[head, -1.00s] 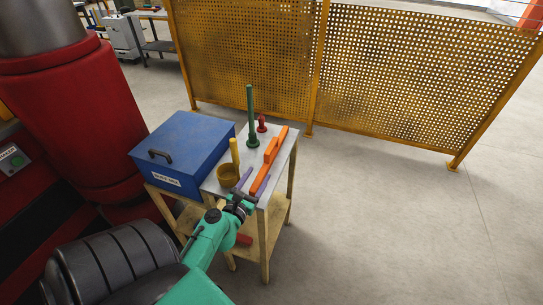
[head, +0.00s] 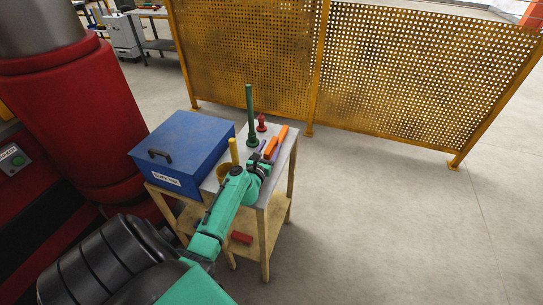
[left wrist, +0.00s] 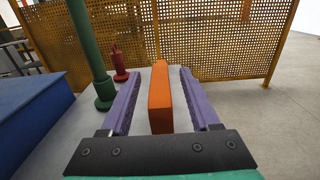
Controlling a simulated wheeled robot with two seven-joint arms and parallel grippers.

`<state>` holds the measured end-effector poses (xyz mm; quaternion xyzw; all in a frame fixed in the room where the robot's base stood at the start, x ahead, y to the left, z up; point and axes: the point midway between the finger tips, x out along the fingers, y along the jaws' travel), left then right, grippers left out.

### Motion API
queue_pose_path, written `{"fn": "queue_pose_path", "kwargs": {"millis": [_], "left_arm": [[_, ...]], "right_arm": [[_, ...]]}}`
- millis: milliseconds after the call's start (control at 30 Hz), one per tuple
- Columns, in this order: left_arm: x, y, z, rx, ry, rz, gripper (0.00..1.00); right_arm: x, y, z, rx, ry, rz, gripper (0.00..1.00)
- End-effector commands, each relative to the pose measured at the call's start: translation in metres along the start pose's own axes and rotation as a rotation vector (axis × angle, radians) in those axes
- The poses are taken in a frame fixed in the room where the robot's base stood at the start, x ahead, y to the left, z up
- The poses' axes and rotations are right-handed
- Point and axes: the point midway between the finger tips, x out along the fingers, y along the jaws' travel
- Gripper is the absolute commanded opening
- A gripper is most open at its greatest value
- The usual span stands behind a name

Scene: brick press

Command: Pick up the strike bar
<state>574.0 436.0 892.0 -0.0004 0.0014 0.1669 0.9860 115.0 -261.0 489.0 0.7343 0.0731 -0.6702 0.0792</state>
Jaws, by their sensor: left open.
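The orange strike bar (head: 281,134) lies on the small side table, pointing away from me. In the left wrist view the bar (left wrist: 160,103) runs between the two purple fingers. My left gripper (head: 268,150) is over the table at the bar's near part. It is open, with a finger on each side of the bar and a gap showing on both sides. My right gripper is not in view.
A blue lidded box (head: 185,145) is at the table's left. A yellow mesh fence (head: 245,55) stands behind.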

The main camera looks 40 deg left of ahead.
Motion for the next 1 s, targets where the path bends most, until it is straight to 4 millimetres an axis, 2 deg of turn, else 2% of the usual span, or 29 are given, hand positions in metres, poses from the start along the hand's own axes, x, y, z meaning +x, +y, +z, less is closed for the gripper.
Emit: {"fn": "queue_pose_path", "kwargs": {"millis": [33,200,1000], "left_arm": [[-0.0002,-0.0001,0.0001,0.0,0.0,0.0,0.62],[-0.0005,0.0,0.0,0.0,0.0,0.0,0.0],[-0.0009,-0.0003,-0.0006,0.0,0.001,0.0,0.0]], "right_arm": [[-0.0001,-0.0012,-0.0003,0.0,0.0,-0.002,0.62],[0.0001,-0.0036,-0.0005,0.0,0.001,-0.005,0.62],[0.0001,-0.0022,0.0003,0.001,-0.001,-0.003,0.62]]}}
